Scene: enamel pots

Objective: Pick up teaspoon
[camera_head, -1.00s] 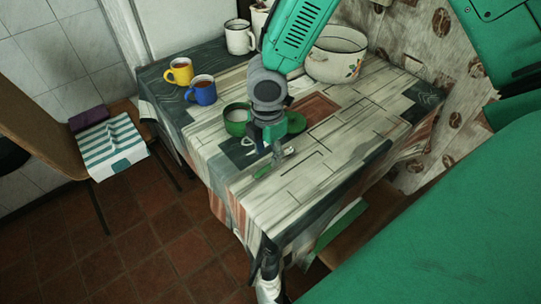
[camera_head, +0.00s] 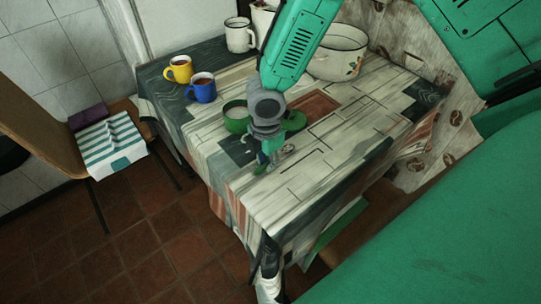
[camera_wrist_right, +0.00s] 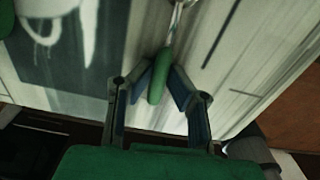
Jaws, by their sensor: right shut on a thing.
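The teaspoon (camera_wrist_right: 158,80) has a green handle and a metal shaft running up to the top of the right wrist view. It lies along the patterned tablecloth. In the head view its green handle end (camera_head: 259,170) shows just below the gripper. My right gripper (camera_wrist_right: 161,88) is shut on the green handle, with a finger on each side, low over the table. In the head view the right gripper (camera_head: 266,158) partly hides the spoon. My left gripper is not in view.
A green mug (camera_head: 236,119) stands just beside my right gripper. Yellow (camera_head: 178,69), blue (camera_head: 202,88) and white (camera_head: 239,36) mugs stand farther left and back. A white enamel pot (camera_head: 337,54) is behind. The table's (camera_head: 345,153) right side is mostly clear.

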